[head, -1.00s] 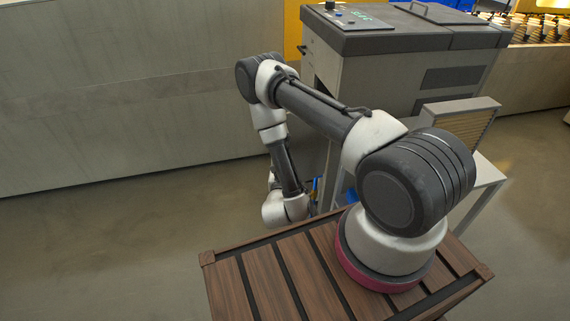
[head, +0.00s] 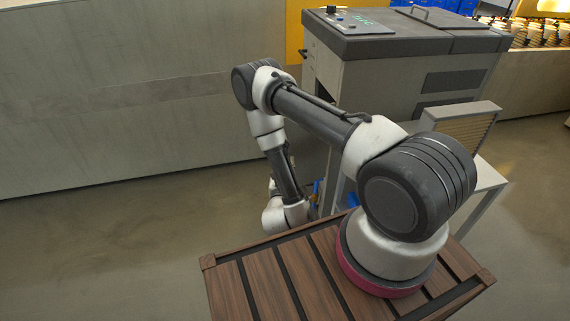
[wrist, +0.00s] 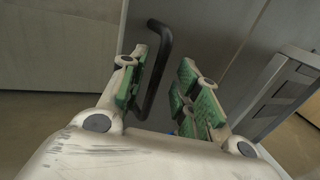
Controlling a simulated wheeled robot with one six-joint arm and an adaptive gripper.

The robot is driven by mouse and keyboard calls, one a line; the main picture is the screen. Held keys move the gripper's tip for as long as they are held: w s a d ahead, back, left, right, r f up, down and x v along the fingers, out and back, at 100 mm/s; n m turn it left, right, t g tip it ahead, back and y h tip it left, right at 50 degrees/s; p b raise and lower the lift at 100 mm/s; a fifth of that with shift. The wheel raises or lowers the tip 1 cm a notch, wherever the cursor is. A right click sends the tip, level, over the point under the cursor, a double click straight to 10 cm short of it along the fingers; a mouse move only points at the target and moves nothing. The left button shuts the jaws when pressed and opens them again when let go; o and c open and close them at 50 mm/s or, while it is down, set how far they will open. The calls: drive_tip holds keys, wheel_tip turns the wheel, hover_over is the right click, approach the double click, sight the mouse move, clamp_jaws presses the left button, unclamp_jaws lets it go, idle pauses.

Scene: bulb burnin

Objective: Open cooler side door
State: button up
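The cooler (head: 385,88) is a grey box with a dark lid, standing at the upper right of the head view behind my arm. In the wrist view a grey panel (wrist: 205,38) carries a black bent bar handle (wrist: 157,72). The panel looks closed, with no gap visible. My gripper (wrist: 163,75) is open, its green-padded fingers on either side of the handle. The bar runs close to the left finger, and I cannot tell whether they touch. In the head view the fingers are mostly hidden behind my wrist.
A grey stand with a slatted box (head: 465,125) is at the cooler's right. A long grey wall or counter (head: 120,90) runs along the left. The floor (head: 120,235) between is clear. A slatted grey frame (wrist: 280,95) stands right of the gripper in the wrist view.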

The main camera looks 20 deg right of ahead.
drive_tip(key=v, duration=0.6)
drive_tip(key=shift+s, duration=0.1)
idle(0.3)
